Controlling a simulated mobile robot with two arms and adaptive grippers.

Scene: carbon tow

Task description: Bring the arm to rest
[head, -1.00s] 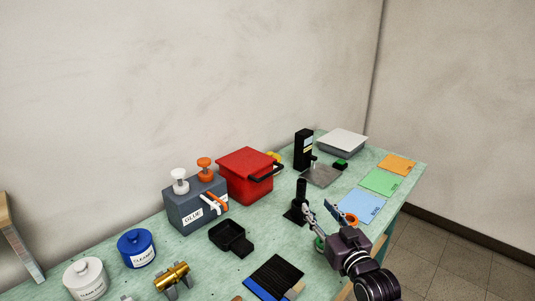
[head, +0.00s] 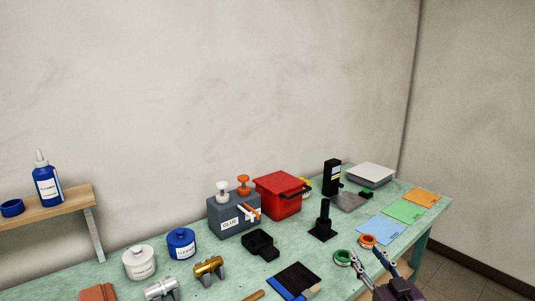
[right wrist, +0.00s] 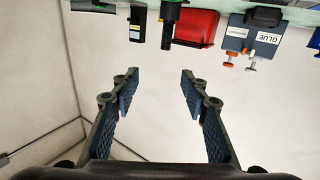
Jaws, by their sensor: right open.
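My right gripper (head: 368,256) is at the near edge of the green bench in the head view, beside a green ring (head: 342,258) and just in front of an orange ring (head: 367,240). In the right wrist view its two fingers (right wrist: 160,75) are spread wide with nothing between them. The wrist view is upside down, with the bench items along its top. My left gripper is in neither view.
The bench (head: 208,262) holds a grey glue box (head: 232,229), red bin (head: 278,196), black stand (head: 323,222), black tray (head: 259,246) and brass clamp (head: 208,268). Blue (head: 381,230), green (head: 404,211) and orange sheets lie right. A wall shelf (head: 50,207) is left.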

